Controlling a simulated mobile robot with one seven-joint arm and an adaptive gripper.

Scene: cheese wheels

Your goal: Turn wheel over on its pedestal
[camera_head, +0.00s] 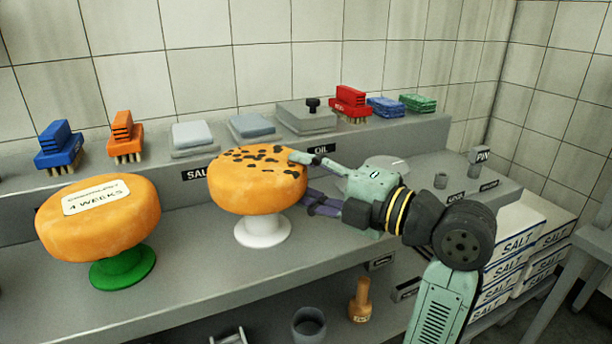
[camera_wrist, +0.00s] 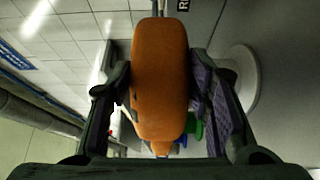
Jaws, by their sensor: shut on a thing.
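An orange cheese wheel (camera_head: 245,190) with dark spots on its upper face lies flat at the top of a white pedestal (camera_head: 262,232) in the head view. My gripper (camera_head: 303,182) reaches it from the right and is shut on its rim, one finger above on the spotted face and the other low at its side. In the wrist view the wheel (camera_wrist: 160,80) fills the space between the fingers, and the pedestal's pale round base (camera_wrist: 243,80) shows at right. I cannot tell whether the wheel bears fully on the pedestal.
A second wheel (camera_head: 98,222) with a "4 WEEKS" label stands on a green pedestal (camera_head: 123,268) at left. Brushes and cloths line the shelf behind, including a red brush (camera_head: 349,103). Salt boxes (camera_head: 515,240) are stacked at right. The counter between the pedestals is clear.

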